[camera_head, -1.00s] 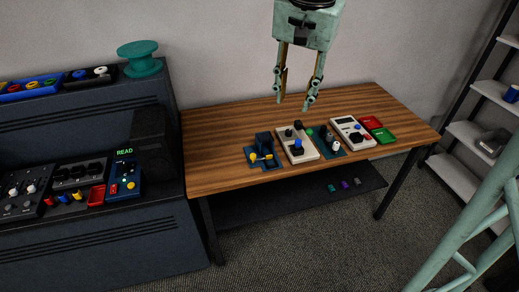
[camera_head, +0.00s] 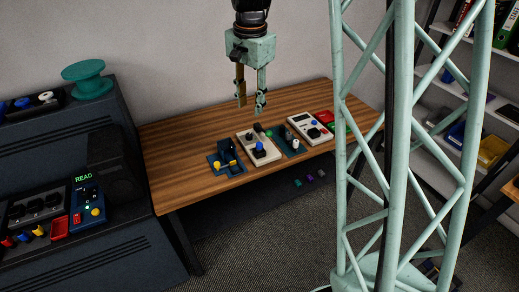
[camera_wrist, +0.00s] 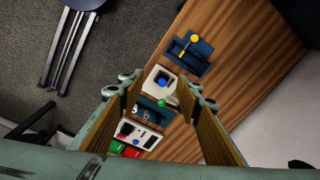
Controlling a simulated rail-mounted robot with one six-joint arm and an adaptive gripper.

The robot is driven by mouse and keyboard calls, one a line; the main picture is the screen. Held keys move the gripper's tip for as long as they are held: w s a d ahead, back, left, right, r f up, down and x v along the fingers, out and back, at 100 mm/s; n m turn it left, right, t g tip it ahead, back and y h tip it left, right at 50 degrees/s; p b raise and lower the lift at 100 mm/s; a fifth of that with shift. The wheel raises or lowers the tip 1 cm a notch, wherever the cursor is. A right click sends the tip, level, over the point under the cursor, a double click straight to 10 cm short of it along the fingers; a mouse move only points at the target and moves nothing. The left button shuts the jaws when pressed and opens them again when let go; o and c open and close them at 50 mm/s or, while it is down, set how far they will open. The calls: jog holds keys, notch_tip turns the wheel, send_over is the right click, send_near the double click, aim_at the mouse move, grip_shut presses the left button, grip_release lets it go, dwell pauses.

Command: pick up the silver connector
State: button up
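My gripper (camera_head: 251,107) hangs above the back half of the wooden table, fingers pointing down, open and empty. In the wrist view its fingers (camera_wrist: 165,92) stand wide apart, with the table far below. A small silver-grey piece (camera_head: 295,144), which looks like the silver connector, stands on a dark teal plate (camera_head: 281,134) among other small parts. It is too small to make out its shape.
A white box with a blue knob (camera_head: 259,147) and a teal plate with yellow-tipped parts (camera_head: 228,163) lie left of the connector's plate. A white device (camera_head: 310,129) lies right. A dark console (camera_head: 97,147) stands left. The table's left end (camera_head: 165,170) is bare.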

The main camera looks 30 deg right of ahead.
jog(key=w+d+f+m+p, duration=0.1)
jog(key=w+d+f+m, duration=0.1)
jog(key=f, duration=0.4)
jog(key=w+d+f+m+g+p, duration=0.1)
jog(key=w+d+f+m, duration=0.1)
jog(key=w+d+f, duration=0.3)
jog(key=shift+w+d+f+p, duration=0.3)
jog(key=shift+f+p, duration=0.1)
jog(key=shift+f, duration=0.45)
jog(key=shift+a+f, duration=0.1)
jog(key=shift+f, duration=0.05)
send_over(259, 144)
jog(key=shift+f, duration=4.15)
jog(key=shift+f, duration=0.15)
jog(key=shift+f+p, duration=0.6)
jog(key=shift+f, duration=1.85)
jog(key=shift+c, duration=0.3)
